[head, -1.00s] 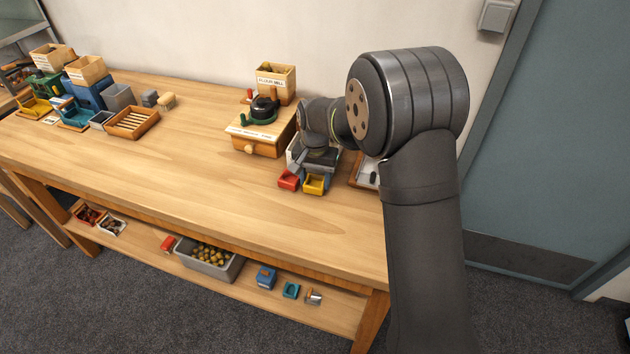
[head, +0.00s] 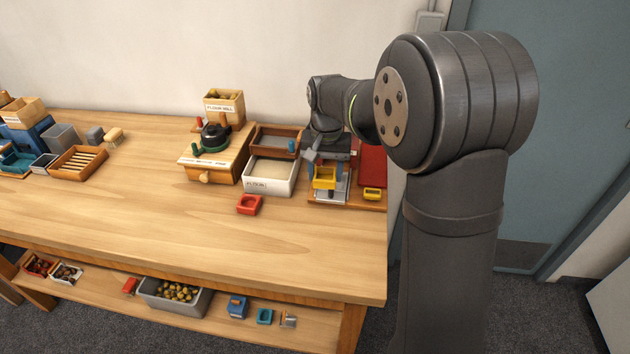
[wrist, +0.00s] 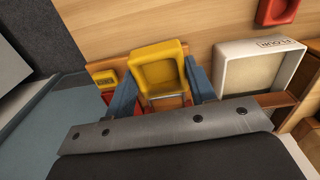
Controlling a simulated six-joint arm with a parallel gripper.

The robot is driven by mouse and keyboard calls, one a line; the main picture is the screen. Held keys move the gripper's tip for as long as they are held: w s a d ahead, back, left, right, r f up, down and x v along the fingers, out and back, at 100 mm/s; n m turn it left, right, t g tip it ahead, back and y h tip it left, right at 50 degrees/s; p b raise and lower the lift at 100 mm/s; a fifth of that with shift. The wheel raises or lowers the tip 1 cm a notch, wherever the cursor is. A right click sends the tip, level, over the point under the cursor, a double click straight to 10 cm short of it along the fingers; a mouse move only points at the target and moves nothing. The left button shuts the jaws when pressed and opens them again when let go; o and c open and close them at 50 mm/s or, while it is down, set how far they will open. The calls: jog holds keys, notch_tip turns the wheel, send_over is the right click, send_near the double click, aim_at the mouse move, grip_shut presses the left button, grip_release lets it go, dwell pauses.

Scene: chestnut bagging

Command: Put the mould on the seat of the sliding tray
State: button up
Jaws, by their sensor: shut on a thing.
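The mould (head: 324,183) is a yellow square block with a hollow. My gripper (head: 322,166) is shut on it; in the wrist view the mould (wrist: 158,68) sits between the two blue fingers (wrist: 162,82). The gripper holds it above the wooden-based station at the right end of the table. A pale metal piece (head: 331,194), which looks like the sliding tray, shows below and behind the mould. Its seat is hidden by the mould and gripper. I cannot tell the gap between mould and tray.
A white flour box (head: 270,178) and a wooden tray (head: 277,138) stand just left of the station. A red mould (head: 249,204) lies in front of the box. A red panel (head: 372,165) and a small yellow block (head: 372,194) are at the right. The table front is clear.

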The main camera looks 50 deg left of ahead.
jog(key=w+d+r, duration=0.1)
jog(key=w+d, duration=0.1)
jog(key=w, duration=0.5)
jog(key=w+d+r, duration=0.2)
jog(key=w, duration=0.4)
jog(key=shift+m, duration=0.4)
jog(key=s+a+f, duration=0.1)
jog(key=a+f, duration=0.1)
jog(key=a, duration=0.1)
jog(key=s+a+f, duration=0.2)
jog(key=a, duration=0.1)
jog(key=s+a+f, duration=0.2)
jog(key=a+f, duration=0.1)
jog(key=shift+s+a, duration=0.1)
jog(key=shift+a, duration=0.15)
jog(key=shift+f, duration=2)
jog(key=shift+s+f, duration=0.1)
jog(key=shift+f, duration=0.05)
jog(key=o, duration=1)
notch_tip(320, 180, up, 12)
